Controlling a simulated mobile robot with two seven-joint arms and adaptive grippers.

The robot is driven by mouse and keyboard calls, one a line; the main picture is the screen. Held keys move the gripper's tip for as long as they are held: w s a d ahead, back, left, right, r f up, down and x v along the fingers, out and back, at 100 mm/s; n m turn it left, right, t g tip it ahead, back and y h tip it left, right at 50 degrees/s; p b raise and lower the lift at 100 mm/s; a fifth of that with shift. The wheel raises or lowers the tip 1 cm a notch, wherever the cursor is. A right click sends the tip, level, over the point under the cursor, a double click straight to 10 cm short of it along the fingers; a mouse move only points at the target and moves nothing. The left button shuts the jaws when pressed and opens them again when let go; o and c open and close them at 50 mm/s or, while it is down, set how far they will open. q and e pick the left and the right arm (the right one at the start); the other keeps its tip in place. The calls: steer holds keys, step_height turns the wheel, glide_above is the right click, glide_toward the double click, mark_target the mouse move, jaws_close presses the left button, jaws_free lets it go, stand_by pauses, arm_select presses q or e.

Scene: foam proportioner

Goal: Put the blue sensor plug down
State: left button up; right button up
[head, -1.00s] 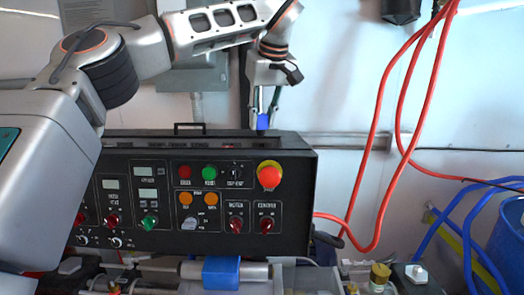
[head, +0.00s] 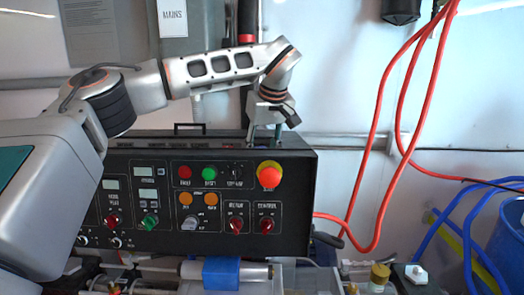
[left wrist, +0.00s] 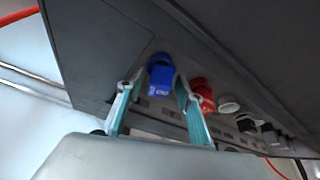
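The blue sensor plug (left wrist: 160,74) shows in the left wrist view, at a dark surface and between my left fingertips. Narrow gaps show on both sides of it, so the fingers look clear of it. I cannot tell exactly how it rests. My left gripper (head: 264,135) is open and points down at the right end of the black control box (head: 140,237) in the head view, with its fingertips at the top edge. The left gripper's fingers (left wrist: 157,100) also show in the left wrist view. My right gripper is not in view.
A red part (left wrist: 203,95) and a white round part (left wrist: 229,104) sit beside the plug. The box has a red emergency button (head: 269,176) near the gripper. Red hoses (head: 378,130) hang at the right.

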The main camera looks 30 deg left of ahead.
arm_select(q)
steer(key=shift+r, duration=0.1)
steer(key=shift+r, duration=0.25)
steer(key=v, duration=1.1)
steer(key=shift+d, duration=0.2)
steer(key=shift+s+r, duration=0.1)
steer(key=shift+s, duration=0.05)
